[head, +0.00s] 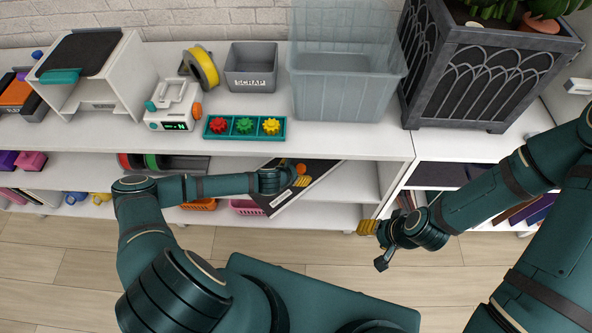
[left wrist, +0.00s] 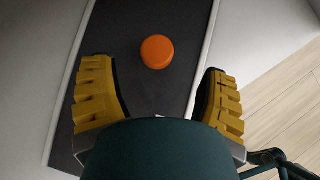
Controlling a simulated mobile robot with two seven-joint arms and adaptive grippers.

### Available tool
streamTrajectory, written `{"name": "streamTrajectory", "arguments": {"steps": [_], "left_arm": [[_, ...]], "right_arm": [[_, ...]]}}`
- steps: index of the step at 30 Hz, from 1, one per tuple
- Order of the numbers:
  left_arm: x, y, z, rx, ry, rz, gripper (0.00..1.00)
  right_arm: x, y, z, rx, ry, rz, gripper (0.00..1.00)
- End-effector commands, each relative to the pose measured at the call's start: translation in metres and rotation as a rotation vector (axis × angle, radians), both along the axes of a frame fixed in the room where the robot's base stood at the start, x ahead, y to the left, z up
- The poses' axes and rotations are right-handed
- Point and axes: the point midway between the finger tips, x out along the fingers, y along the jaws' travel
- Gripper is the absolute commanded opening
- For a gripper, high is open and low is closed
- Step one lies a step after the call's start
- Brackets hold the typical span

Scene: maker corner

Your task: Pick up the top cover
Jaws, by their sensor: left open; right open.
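The top cover (head: 281,197) appears to be the dark flat panel with a pale edge, lying at a slant on the shelf below the worktop. It fills the middle of the left wrist view (left wrist: 120,35). Its round orange knob (left wrist: 157,52) stands on the dark face. My left gripper (head: 299,178) is over the panel and hides part of it in the head view. In the left wrist view its yellow fingers (left wrist: 156,70) are spread on either side of the knob, apart from it. My right gripper (head: 373,246) is open and empty, in front of the shelf.
The worktop above holds a teal tray (head: 244,137) with three coloured gears, a grey scrap bin (head: 251,81), a clear tub (head: 346,94), a small white device (head: 172,115) and a dark planter (head: 468,100). An orange basket (head: 199,205) and a pink basket (head: 247,207) sit lower.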

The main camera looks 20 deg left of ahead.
Motion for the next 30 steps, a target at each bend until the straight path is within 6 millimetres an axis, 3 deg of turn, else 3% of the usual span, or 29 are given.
{"name": "streamTrajectory", "arguments": {"steps": [13,23,26,30], "left_arm": [[0.033,-0.007,-0.037,-0.002,0.0,0.0,0.75],[0.038,-0.008,-0.04,-0.001,0.0,-0.001,0.75],[0.038,-0.008,-0.04,-0.001,0.0,-0.001,0.47],[0.038,-0.008,-0.04,-0.001,0.0,-0.001,0.0]], "right_arm": [[0.004,-0.001,-0.022,-0.002,-0.01,-0.003,0.55],[0.005,-0.001,-0.023,-0.003,-0.012,-0.002,0.55],[0.005,-0.001,-0.023,-0.003,-0.012,-0.002,0.55],[0.005,-0.001,-0.023,-0.003,-0.012,-0.002,0.55]]}}
